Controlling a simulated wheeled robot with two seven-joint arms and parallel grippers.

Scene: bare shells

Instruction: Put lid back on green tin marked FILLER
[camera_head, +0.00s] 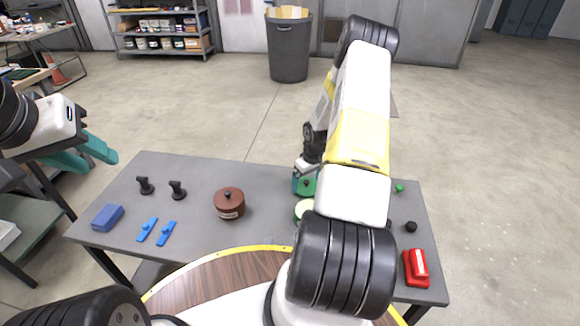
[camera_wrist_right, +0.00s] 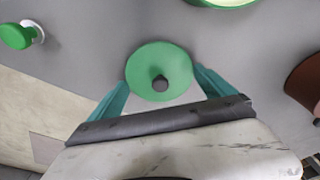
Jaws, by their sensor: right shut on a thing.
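A green round lid (camera_wrist_right: 160,72) with a dark knob sits between the teal fingers of my right gripper (camera_wrist_right: 160,88) in the right wrist view. My right gripper is shut on it. In the head view the lid (camera_head: 306,184) shows only partly, at the table's far side. An open tin with a green rim and pale inside (camera_wrist_right: 222,2) is cut off at the top of the wrist view. It also shows in the head view (camera_head: 302,208), partly behind my right arm; no marking is readable. My left gripper (camera_head: 90,156) is open and empty, left of the table.
A brown lidded tin (camera_head: 229,204) stands mid-table. Two black knobbed pieces (camera_head: 161,188), two blue pieces (camera_head: 156,231) and a blue block (camera_head: 107,217) lie left. A red object (camera_head: 416,267), black knob (camera_head: 411,227) and green knob (camera_head: 399,188) are right.

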